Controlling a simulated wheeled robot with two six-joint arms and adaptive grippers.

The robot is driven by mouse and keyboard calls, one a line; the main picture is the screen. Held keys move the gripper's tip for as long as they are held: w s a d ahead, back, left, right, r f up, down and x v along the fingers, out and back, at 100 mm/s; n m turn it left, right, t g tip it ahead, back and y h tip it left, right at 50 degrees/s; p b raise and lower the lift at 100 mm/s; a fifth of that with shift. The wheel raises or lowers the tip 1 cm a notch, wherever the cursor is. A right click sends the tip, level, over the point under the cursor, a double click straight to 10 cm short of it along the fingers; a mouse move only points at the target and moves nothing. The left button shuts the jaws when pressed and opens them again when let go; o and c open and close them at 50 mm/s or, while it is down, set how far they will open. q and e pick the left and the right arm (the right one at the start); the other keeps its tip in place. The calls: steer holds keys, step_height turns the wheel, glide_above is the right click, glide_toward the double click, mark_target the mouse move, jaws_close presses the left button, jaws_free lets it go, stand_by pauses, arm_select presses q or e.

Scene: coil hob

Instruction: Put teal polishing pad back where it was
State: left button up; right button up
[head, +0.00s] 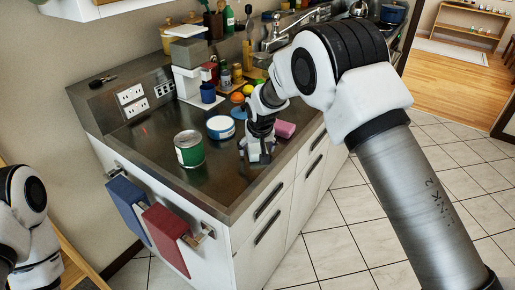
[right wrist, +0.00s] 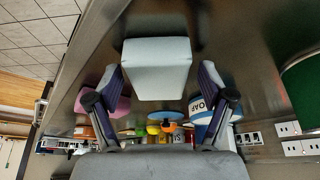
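A pale teal block, which I take for the teal polishing pad (right wrist: 156,68), shows in the right wrist view above the dark countertop. My right gripper (head: 257,154) is low over the counter near its front edge. In the right wrist view the fingers (right wrist: 161,76) stand on either side of the pad, with a narrow gap at each side. The gripper looks open. In the head view the gripper largely hides the pad. My left arm shows at the lower left of the head view, but its gripper is out of frame.
A pink block (head: 285,129) lies just right of my right gripper. A white-and-blue soap tub (head: 221,128) and a green can (head: 189,149) stand to its left. Orange fruit (head: 238,97) and a coffee machine (head: 188,75) are behind. Blue (head: 128,207) and red (head: 167,238) cloths hang at the counter's end.

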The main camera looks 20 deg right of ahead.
steer(key=shift+s+r, duration=0.1)
steer(key=shift+r, duration=0.05)
steer(key=b+v, duration=0.1)
steer(key=v, duration=1.1)
